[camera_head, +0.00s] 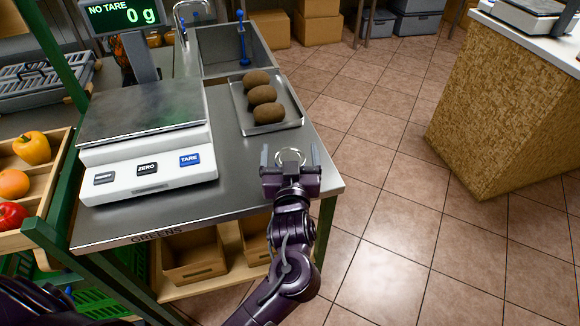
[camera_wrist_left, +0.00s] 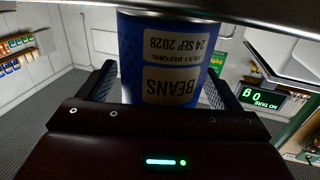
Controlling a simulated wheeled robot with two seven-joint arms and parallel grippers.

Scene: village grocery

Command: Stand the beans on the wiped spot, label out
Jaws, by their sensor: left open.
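The beans can (camera_wrist_left: 172,62) is blue with a cream label reading BEANS and a date, upside down in the left wrist view. It lies between the fingers of my left gripper (camera_wrist_left: 165,88), with its label facing the wrist. In the head view my left gripper (camera_head: 290,158) is open over the near right corner of the steel counter (camera_head: 245,190). A pale ring (camera_head: 290,156) shows between its fingers; I cannot tell if it is the can's rim. The can's side is hidden there. I cannot make out a wiped spot. My right gripper is not in view.
A white scale (camera_head: 150,170), its display (camera_head: 125,14) reading 0 g, stands left on the counter. A tray (camera_head: 290,122) of brown produce and a sink (camera_head: 235,45) lie behind. Fruit crates (camera_head: 45,165) stand left. Tiled floor (camera_head: 390,170) is clear to the right.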

